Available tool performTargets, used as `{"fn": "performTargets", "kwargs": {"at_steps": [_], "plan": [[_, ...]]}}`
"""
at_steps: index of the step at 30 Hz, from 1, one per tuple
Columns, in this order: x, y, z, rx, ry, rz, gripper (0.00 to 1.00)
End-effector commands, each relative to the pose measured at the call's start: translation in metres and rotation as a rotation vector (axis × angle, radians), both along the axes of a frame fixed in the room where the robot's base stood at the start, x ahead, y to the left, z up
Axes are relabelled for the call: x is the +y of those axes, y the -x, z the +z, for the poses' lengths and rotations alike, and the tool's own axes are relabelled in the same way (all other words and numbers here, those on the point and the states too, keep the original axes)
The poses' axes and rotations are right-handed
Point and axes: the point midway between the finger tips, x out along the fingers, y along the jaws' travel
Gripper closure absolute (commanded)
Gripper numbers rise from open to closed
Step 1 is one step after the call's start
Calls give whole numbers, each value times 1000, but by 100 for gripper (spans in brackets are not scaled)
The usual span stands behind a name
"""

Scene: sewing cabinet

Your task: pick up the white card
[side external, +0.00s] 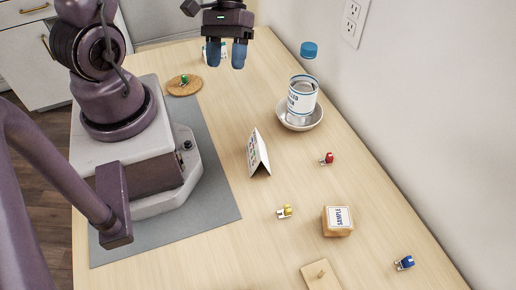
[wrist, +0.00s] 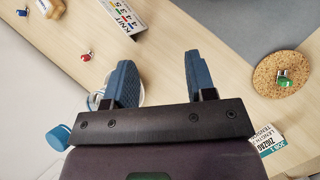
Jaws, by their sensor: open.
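A white folded card (side external: 257,154) with coloured print stands like a tent mid-table in the side view. It also shows at the top of the wrist view (wrist: 122,14), partly cut off, with "KNIT" on it. A second white printed card (wrist: 266,139) shows at the lower right of the wrist view. In the side view, it is mostly hidden behind my gripper's fingers. My gripper (side external: 226,55) is open and empty, above the far part of the table. In the wrist view, its two blue fingers (wrist: 158,77) are wide apart with bare table between them.
A cork disc (side external: 173,88) holds a small green item. Small red (side external: 328,158), yellow (side external: 286,211) and blue (side external: 405,263) items and a "SAMPLE" block (side external: 337,232) are nearer.

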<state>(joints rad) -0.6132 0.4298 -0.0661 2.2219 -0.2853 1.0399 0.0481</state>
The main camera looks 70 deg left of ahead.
Motion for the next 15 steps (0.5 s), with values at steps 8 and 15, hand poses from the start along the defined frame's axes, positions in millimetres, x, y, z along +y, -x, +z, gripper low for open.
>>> {"fn": "performTargets", "kwargs": {"at_steps": [8,15], "plan": [[-5,5,-73,197,368,281,49],[-12,-19,-88,193,559,402,49]]}}
